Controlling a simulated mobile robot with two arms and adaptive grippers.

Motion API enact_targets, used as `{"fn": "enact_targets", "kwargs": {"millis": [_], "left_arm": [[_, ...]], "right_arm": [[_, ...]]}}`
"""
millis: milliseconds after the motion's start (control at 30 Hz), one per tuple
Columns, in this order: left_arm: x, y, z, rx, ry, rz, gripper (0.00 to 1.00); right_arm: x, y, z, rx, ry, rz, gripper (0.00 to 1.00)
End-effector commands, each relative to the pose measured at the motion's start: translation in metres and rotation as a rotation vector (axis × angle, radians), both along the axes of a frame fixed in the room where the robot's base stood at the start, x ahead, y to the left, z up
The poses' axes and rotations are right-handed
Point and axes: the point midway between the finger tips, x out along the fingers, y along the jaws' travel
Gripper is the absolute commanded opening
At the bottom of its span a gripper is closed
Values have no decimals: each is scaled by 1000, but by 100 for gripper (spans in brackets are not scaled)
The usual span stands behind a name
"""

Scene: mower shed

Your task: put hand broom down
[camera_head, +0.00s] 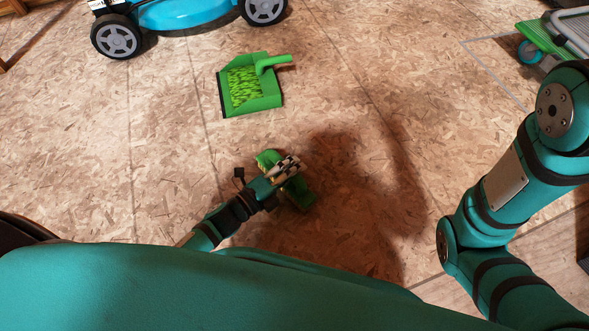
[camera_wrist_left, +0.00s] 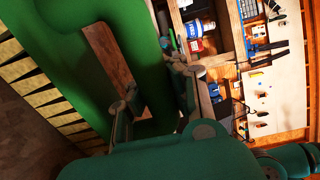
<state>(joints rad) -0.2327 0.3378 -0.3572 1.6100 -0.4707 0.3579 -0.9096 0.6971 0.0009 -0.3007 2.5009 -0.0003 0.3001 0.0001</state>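The hand broom (camera_head: 298,192) is green with rows of pale bristles. My left gripper (camera_head: 272,182) is at it in the head view, and the broom appears to be held above the floor, over a dark shadow. In the left wrist view the broom (camera_wrist_left: 62,55) fills the left side, with a slot in its green body and pale, dark-striped bristles at the far left. My left gripper's fingers (camera_wrist_left: 155,95) sit on both sides of its green handle. My right arm is at the right of the head view; its gripper is out of frame.
A green dustpan (camera_head: 262,100) with bright green clippings lies on the chipboard floor (camera_head: 350,60) ahead. A blue mower (camera_head: 185,12) stands at the top left. A green wheeled cart (camera_head: 545,40) is at the top right. Floor around the dustpan is clear.

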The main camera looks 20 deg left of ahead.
Motion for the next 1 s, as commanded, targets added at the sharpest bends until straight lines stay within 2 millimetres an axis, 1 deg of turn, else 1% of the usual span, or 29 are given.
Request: {"fn": "enact_targets", "kwargs": {"millis": [100, 233, 267, 500, 733, 833, 933, 1000], "left_arm": [[0, 0, 2, -1, -2, 0, 0], [0, 0, -2, -1, -2, 0, 0], [0, 0, -2, -1, -1, 1, 2], [0, 0, -1, 0, 0, 0, 33], [0, 0, -1, 0, 0, 0, 33], [0, 0, 4, -1, -1, 0, 33], [-10, 7, 4, 1, 4, 2, 33], [-21, 14, 5, 0, 6, 2, 33]], "right_arm": [[0, 0, 2, 0, -2, 0, 40], [-1, 0, -1, 0, -3, 0, 40], [-1, 0, 0, 0, -3, 0, 40], [-1, 0, 0, 0, -3, -1, 40], [-1, 0, 1, 0, -3, -1, 40], [0, 0, 4, 0, -2, -1, 40], [0, 0, 11, 0, -2, -1, 40], [0, 0, 19, 0, -2, -1, 40]]}}
